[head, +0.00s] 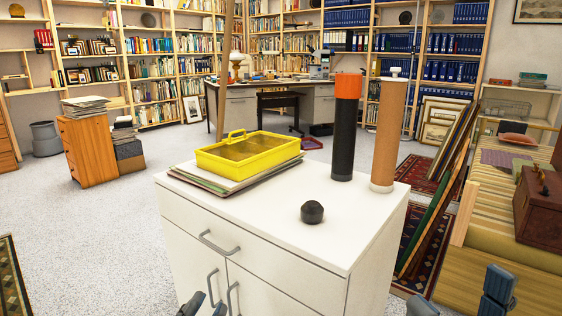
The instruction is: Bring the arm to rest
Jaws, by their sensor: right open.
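My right gripper (460,299) is at the bottom right edge of the head view. Its two dark grey-blue fingers stand wide apart with nothing between them. It is in front of and to the right of the white cabinet (290,238). My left gripper (204,306) shows only as small tips at the bottom edge, in front of the cabinet doors. The rest of it is cut off, so its opening is unclear. Both grippers appear low, below the level of the cabinet top. The arms behind them are out of view.
On the cabinet are a yellow tray (248,156) on flat sheets, a black tube (344,135) with an orange cap, a brown tube (388,135) and a small black knob-like object (312,212). Framed panels (435,206) lean at right beside a bench with a brown box (540,205). Left floor is open.

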